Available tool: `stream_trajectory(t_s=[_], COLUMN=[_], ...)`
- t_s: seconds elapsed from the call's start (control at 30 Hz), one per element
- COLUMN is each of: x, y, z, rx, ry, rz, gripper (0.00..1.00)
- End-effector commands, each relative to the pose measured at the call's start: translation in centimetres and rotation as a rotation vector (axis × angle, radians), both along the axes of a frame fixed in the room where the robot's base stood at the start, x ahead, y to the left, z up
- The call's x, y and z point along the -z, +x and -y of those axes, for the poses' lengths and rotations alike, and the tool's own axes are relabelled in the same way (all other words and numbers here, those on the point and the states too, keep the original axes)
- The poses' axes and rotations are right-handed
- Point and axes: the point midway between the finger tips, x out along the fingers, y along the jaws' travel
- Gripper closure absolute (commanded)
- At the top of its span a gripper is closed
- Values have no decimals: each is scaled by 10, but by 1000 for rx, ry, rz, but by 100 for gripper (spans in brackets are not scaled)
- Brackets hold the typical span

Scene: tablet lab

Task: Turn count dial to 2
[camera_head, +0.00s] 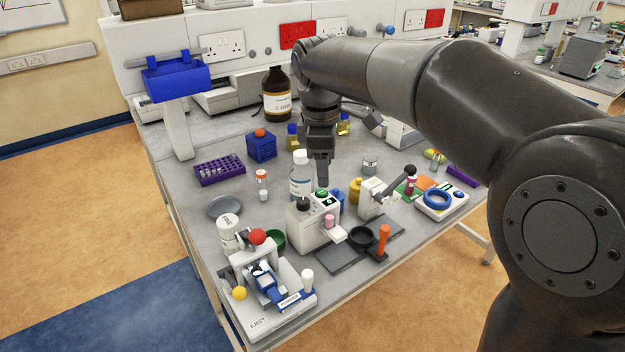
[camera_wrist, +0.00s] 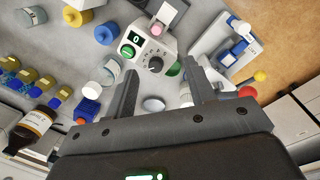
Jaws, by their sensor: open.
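The count dial (camera_wrist: 155,64) is a dark round knob with small marks around it on a white counter device (camera_wrist: 151,45). Beside the dial are a green button (camera_wrist: 128,51) and a small display (camera_wrist: 136,38) that seems to read 0. The dial's pointer setting is too small to read. In the head view the white device (camera_head: 312,228) stands in the middle of the bench, with the dark knob (camera_head: 303,204) on top. My gripper (camera_head: 322,183) points down behind the device, above the bench. In the wrist view its open, empty fingers (camera_wrist: 161,68) lie either side of the dial, apart from it.
A blue-clamped press (camera_head: 265,290) with a red ball is at the front left. A brown bottle (camera_head: 277,95) stands behind.

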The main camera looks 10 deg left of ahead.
Motion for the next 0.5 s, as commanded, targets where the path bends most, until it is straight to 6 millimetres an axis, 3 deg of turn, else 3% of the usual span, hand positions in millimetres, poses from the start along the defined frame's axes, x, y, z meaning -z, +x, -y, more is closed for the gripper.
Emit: stream_trajectory(t_s=[0.1, 0.2, 0.5], x=[6, 9, 21], y=[18, 27, 35], z=[-26, -40, -52], rx=[-153, -248, -332], ry=[10, 20, 30], rz=[-52, -80, -106], gripper=[50, 50, 50])
